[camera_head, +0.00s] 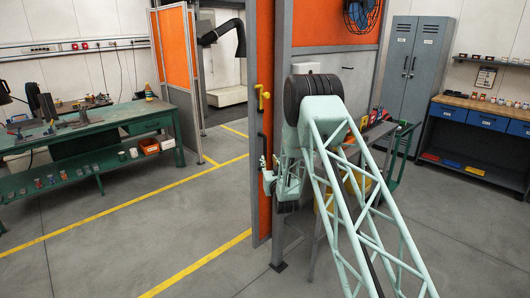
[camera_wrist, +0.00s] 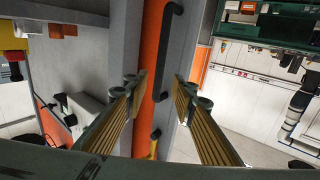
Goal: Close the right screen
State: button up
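The right screen (camera_head: 265,60) is an orange panel in a grey frame, seen nearly edge-on at the middle of the head view. It stands out from the wall opening. A yellow handle (camera_head: 262,97) sits on its edge, with a dark bar below it. My gripper (camera_head: 268,174) is beside the screen's edge at about mid height, partly hidden by my arm. In the wrist view my gripper (camera_wrist: 159,85) is open, its two ribbed fingers apart. The screen's orange strip (camera_wrist: 152,45) and a black handle (camera_wrist: 164,60) show beyond and between the fingertips. I cannot tell whether anything touches.
The other orange screen (camera_head: 175,48) stands at the left of the opening. A green workbench (camera_head: 110,118) with tools is on the left. Grey lockers (camera_head: 410,62) and a blue drawer bench (camera_head: 485,118) are on the right. The floor left of the screen is clear, with yellow lines.

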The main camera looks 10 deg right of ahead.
aim_at(265, 151)
jog(key=shift+w+a+b, duration=0.1)
jog(key=shift+w+b, duration=0.25)
jog(key=shift+w, duration=5.45)
jog(key=shift+c, duration=0.7)
grip_shut()
